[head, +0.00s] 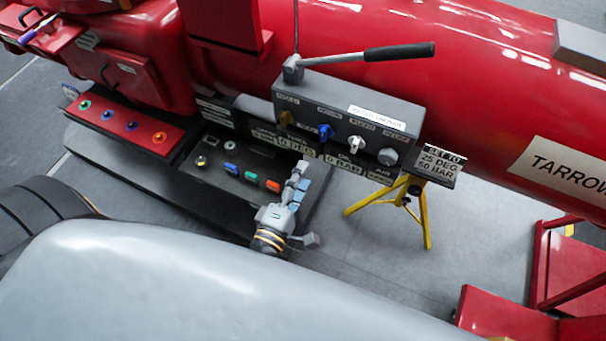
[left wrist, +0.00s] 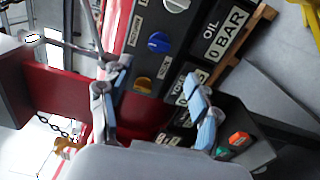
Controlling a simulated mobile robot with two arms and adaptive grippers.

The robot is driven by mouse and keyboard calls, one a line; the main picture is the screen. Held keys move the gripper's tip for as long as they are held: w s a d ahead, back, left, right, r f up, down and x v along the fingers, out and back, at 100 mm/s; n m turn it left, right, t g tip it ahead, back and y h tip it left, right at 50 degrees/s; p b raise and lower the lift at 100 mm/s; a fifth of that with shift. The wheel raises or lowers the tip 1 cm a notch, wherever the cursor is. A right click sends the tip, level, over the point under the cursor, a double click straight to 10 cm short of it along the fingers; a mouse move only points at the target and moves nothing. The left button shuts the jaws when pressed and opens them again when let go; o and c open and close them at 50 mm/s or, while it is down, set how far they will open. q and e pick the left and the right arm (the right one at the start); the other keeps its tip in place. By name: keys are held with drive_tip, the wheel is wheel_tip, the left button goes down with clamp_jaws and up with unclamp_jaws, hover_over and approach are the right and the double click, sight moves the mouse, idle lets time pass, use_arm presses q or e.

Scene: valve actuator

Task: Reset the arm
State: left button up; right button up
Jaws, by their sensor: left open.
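My left gripper (head: 299,180) is low in the middle of the head view, over the dark push-button panel (head: 240,178) and in front of the grey valve box (head: 350,115). In the left wrist view its two blue-padded fingers (left wrist: 152,98) stand apart with nothing between them. In that view the valve box, with a yellow knob (left wrist: 143,84) and a blue knob (left wrist: 158,42), lies beyond the fingertips. A lever with a black grip (head: 399,51) stands on top of the box in the head view. My right gripper is in neither view.
A red panel with coloured rings (head: 125,124) is at the left. A yellow stand (head: 425,215) is right of the valve box, below a sign (head: 440,163) reading "25 DEG 50 BAR". A red cylinder (head: 470,55) runs behind. Grey floor (head: 385,265) is free around the stand.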

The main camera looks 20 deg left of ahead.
use_arm(q)
drive_tip(key=shift+f, duration=0.1)
drive_tip(key=s+f+m+g+h+b, duration=0.15)
drive_tip(key=f+m, duration=0.25)
drive_tip(key=f, duration=0.5)
drive_tip(key=s+f+m+g, duration=0.3)
drive_tip(key=f+m, duration=0.1)
drive_tip(key=f, duration=0.6)
drive_tip(key=s+f+m+g, duration=0.3)
drive_tip(key=f, duration=0.6)
drive_tip(key=s+a+f+m+g+y+b, duration=0.1)
drive_tip(key=s+a+f+m+g, duration=0.3)
drive_tip(key=s+f, duration=0.6)
drive_tip(key=s+a+f+m+g+y+b, duration=0.1)
drive_tip(key=s+a+f+m+g, duration=0.3)
drive_tip(key=s+f, duration=0.6)
drive_tip(key=s+m+g, duration=0.1)
drive_tip(key=s+m, duration=0.1)
drive_tip(key=s, duration=0.1)
drive_tip(key=shift+s+a+f, duration=0.25)
drive_tip(key=shift+s+f, duration=0.05)
drive_tip(key=shift+g, duration=0.25)
drive_tip(key=shift+c, duration=0.2)
